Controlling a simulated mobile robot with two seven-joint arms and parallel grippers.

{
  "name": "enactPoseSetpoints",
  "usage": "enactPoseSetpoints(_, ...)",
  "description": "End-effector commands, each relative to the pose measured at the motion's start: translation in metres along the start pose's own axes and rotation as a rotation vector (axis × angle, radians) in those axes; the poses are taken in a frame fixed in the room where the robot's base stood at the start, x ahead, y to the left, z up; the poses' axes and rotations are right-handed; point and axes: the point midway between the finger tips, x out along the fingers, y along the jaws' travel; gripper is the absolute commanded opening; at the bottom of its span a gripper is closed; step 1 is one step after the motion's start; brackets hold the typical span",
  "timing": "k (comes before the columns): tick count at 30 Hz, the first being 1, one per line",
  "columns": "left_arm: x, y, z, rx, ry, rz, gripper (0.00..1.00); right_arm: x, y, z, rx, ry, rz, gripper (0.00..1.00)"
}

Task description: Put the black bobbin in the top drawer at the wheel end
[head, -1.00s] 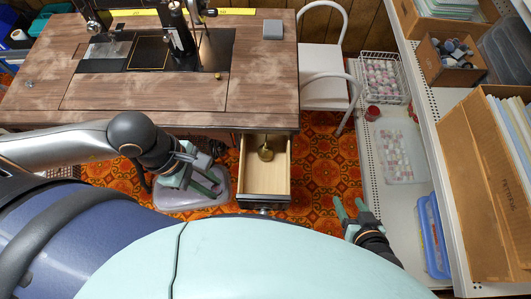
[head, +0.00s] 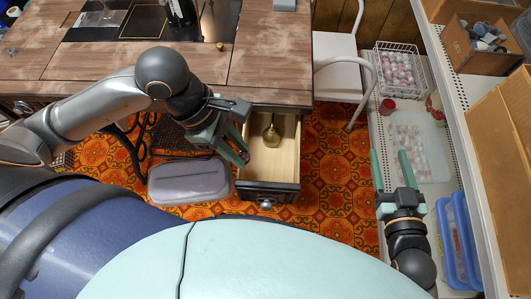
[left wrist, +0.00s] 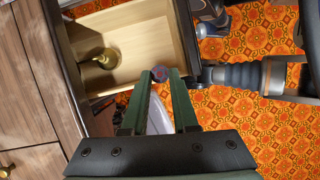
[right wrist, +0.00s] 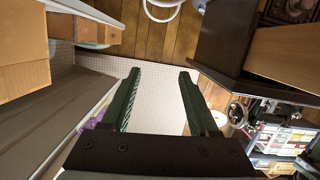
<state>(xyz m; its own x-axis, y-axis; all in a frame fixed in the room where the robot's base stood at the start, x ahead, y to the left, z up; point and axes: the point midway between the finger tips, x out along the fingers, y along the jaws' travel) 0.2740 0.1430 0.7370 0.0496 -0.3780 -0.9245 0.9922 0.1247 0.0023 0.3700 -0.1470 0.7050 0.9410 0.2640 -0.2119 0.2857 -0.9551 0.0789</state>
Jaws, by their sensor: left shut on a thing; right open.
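My left gripper (head: 240,148) is shut on a small dark purplish thing (left wrist: 160,73), which looks like a bobbin; its exact colour is hard to tell. It shows at the fingertips in the head view too (head: 245,157). The gripper is at the left side wall of the open drawer (head: 268,186), and I cannot tell whether they touch. The drawer, under the right end of the wooden sewing table (head: 270,70), holds a brass oil can (head: 271,132), also seen in the left wrist view (left wrist: 107,58). My right gripper (head: 389,155) is open and empty above the white shelf.
A lidded grey box (head: 188,182) stands on the patterned floor left of the drawer. A white chair (head: 335,75) is right of the table. The shelf (head: 398,120) carries a wire basket (head: 400,68), a red jar (head: 387,106) and a clear box (head: 420,150). Floor right of the drawer is clear.

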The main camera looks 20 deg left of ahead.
Motion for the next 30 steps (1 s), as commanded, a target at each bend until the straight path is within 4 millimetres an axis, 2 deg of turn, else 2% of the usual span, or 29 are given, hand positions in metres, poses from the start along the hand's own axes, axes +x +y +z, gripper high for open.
enactPoseSetpoints(2, 0.013, 0.015, 0.01, -0.004, -0.006, -0.003, 0.0, 0.0, 0.0, -0.001, -0.002, 0.004, 0.0, 0.61)
enactPoseSetpoints(6, 0.044, 0.032, 0.01, -0.005, -0.002, -0.005, 0.0, 0.0, 0.004, -0.037, -0.043, 0.148, 0.006, 0.61)
enactPoseSetpoints(9, 0.059, 0.041, 0.011, -0.004, -0.002, -0.003, 0.0, -0.003, 0.005, -0.058, -0.068, 0.231, 0.009, 0.61)
enactPoseSetpoints(17, 0.076, 0.052, 0.013, -0.003, -0.002, -0.002, 0.0, -0.008, 0.006, -0.084, -0.097, 0.332, 0.01, 0.61)
enactPoseSetpoints(25, 0.103, 0.053, 0.003, -0.004, -0.001, -0.003, 0.0, -0.023, 0.004, -0.126, -0.152, 0.516, 0.009, 0.61)
enactPoseSetpoints(30, 0.107, 0.054, 0.001, -0.002, -0.001, -0.001, 0.0, -0.028, 0.003, -0.137, -0.164, 0.561, 0.009, 0.61)
